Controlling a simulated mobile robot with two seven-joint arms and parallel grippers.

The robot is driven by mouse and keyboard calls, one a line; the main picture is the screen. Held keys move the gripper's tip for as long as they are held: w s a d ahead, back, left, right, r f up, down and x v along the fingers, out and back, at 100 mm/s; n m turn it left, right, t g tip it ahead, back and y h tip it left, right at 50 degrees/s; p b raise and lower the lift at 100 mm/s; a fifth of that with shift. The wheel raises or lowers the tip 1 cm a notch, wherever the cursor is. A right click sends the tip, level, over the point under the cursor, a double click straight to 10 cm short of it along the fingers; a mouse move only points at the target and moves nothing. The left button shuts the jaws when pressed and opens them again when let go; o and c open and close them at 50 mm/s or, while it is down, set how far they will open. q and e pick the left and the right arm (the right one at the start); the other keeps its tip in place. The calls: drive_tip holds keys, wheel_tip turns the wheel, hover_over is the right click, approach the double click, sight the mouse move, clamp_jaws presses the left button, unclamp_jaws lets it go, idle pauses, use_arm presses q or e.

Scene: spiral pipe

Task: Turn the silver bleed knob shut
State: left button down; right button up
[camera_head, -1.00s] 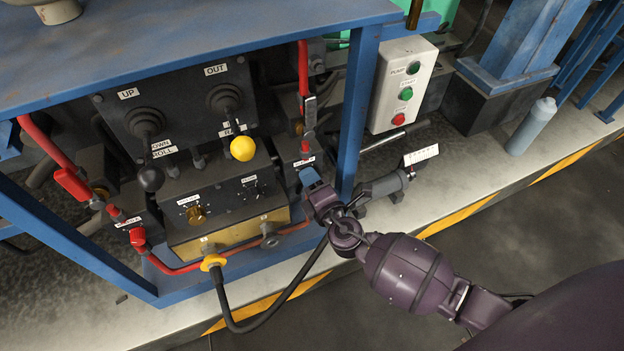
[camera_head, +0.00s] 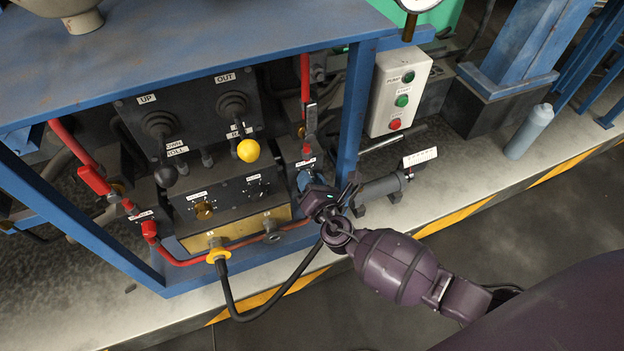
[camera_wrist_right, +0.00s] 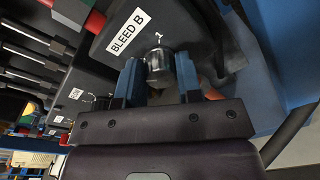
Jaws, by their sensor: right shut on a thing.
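The silver bleed knob (camera_wrist_right: 158,66) sits below a white "BLEED B" label (camera_wrist_right: 128,33) on a dark block in the right wrist view. The blue fingers of my right gripper (camera_wrist_right: 155,82) stand on both sides of the knob and are shut on it. In the head view my right gripper (camera_head: 305,181) is at the dark block at the right end of the panel. The knob is hidden there behind the fingers. My left gripper is not in view.
A yellow-ball lever (camera_head: 248,150) and a black-ball lever (camera_head: 166,176) stand left of my gripper. A blue frame post (camera_head: 352,120) rises close on its right. A black hose (camera_head: 275,298) loops below. A grey cylinder (camera_head: 380,188) lies to the right.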

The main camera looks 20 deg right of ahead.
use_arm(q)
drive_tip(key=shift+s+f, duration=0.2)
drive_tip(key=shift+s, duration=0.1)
use_arm(e)
drive_tip(key=shift+r, duration=0.1)
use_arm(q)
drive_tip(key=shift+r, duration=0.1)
use_arm(e)
drive_tip(key=o, duration=0.8)
drive_tip(key=shift+w, duration=0.1)
drive_tip(key=shift+o, duration=0.7)
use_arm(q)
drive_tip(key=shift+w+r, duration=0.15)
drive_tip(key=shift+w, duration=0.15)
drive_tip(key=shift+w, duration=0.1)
use_arm(e)
drive_tip(key=shift+s, duration=0.2)
